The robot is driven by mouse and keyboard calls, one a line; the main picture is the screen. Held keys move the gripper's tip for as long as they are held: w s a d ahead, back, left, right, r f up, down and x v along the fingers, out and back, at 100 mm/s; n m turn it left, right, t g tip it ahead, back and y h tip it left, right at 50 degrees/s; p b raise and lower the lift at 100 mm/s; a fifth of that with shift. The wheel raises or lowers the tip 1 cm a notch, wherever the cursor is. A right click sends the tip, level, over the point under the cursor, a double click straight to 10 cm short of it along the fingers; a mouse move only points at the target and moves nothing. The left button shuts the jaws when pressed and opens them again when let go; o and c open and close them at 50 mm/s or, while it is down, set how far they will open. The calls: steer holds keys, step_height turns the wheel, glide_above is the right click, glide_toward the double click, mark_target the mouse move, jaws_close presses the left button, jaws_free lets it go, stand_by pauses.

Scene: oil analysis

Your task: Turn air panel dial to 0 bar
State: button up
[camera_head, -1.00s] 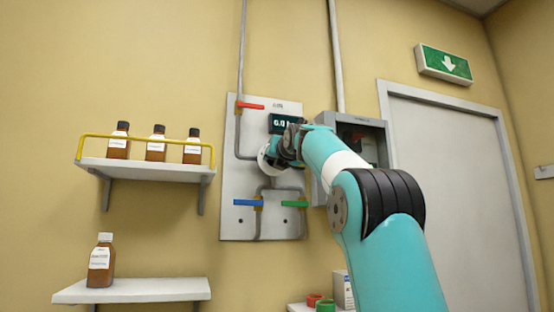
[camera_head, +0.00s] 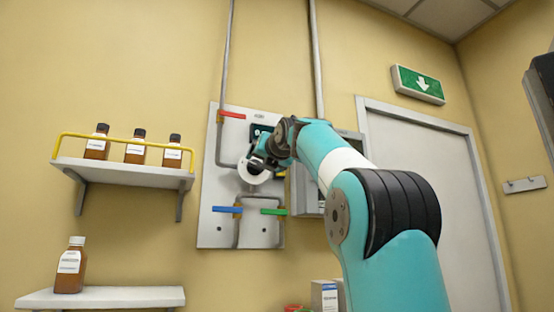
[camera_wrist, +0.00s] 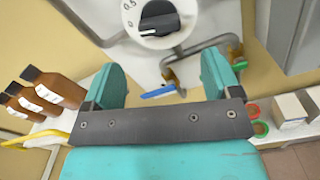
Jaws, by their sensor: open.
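The white dial with a black knob (camera_wrist: 159,18) is at the top of the wrist view, with "0" and "0.5" marks on its face. In the head view the white dial (camera_head: 254,172) shows partly behind my arm's end, on the grey air panel (camera_head: 212,228). My gripper (camera_wrist: 164,84) is open and empty, its two teal fingers apart. The dial lies beyond the fingertips, and I see no contact.
The panel carries red (camera_head: 232,114), blue (camera_head: 226,209) and green (camera_head: 273,212) valve handles and grey pipes. A grey box (camera_head: 307,196) is right of it. Brown bottles stand on an upper shelf (camera_head: 120,171) and one on a lower shelf (camera_head: 100,298). A closed door (camera_head: 432,190) is at right.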

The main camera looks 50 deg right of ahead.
steer(key=b+v, duration=0.2)
steer(key=v, duration=0.8)
steer(key=shift+w+f, duration=0.1)
steer(key=w+a+f+m+g+y, duration=0.1)
steer(key=w+a+f+m+y, duration=0.2)
steer(key=f, duration=0.4)
steer(key=w+a+f+m+g+y, duration=0.1)
steer(key=w+a+f+m+y, duration=0.2)
steer(key=a+f, duration=0.4)
steer(key=w+a+f+m+g+y, duration=0.1)
steer(key=w+a+f+y, duration=0.25)
steer(key=f, duration=0.45)
steer(key=a+f+m+g+y, duration=0.2)
steer(key=a+f+m+g, duration=0.1)
steer(key=a+f, duration=0.6)
steer(key=s+a+f+m+g+y, duration=0.1)
steer(key=s+a+f+m+g, duration=0.3)
steer(key=s+a+f, duration=0.3)
steer(key=s+a+f+m+g+y, duration=0.1)
steer(key=s+a+f+m+g, duration=0.4)
steer(key=s+f, duration=1)
step_height(320, 180, down, 2)
steer(key=shift+s+a+f, duration=0.2)
steer(key=shift+a+f, duration=0.05)
steer(key=shift+a, duration=1)
